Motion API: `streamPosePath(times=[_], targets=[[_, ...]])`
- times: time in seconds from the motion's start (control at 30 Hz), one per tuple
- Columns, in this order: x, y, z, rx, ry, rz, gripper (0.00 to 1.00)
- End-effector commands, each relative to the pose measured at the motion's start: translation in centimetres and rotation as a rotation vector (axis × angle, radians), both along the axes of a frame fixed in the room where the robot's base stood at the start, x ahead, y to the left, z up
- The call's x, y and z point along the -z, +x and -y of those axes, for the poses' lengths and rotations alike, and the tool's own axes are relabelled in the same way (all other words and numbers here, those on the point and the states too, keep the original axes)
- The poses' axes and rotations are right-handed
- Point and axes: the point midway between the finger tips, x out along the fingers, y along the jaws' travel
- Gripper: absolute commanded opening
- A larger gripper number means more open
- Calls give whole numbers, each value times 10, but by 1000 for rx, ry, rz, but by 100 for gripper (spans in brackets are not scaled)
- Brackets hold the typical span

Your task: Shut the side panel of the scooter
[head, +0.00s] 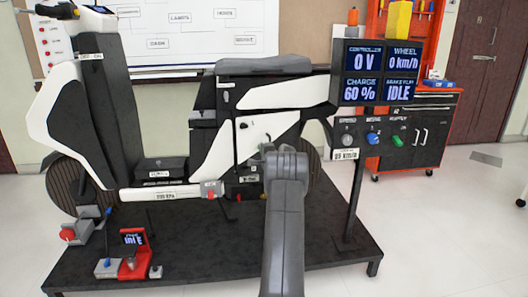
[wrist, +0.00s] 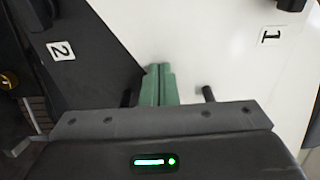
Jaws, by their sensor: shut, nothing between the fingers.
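The scooter (head: 265,64) stands on a dark platform, showing its side. Its white side panel (head: 222,150) sits below the seat, next to a dark section. I cannot tell from here whether the panel stands ajar or flush. In the wrist view the white panel (wrist: 215,45) fills the right side and carries a label 1. A dark panel (wrist: 85,85) with a label 2 lies at its left. My gripper (head: 268,150) is in front of the scooter's side. Its green fingertips (wrist: 160,84) are shut and empty, near the white surface; contact is unclear. My arm hides part of the scooter's lower side.
A post with a display (head: 376,73) and a control box (head: 372,139) stands right of the scooter. A small red stand (head: 133,254) sits at the platform's front left. The platform (head: 190,255) is mostly bare in front. A red tool cabinet (head: 425,130) is behind right.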

Motion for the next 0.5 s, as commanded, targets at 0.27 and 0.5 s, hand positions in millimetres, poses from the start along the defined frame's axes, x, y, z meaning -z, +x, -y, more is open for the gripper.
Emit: streamPosePath(times=[0.27, 0.5], targets=[[0, 7, -7, -6, -2, 1, 0], [0, 12, -11, -9, -1, 2, 0]])
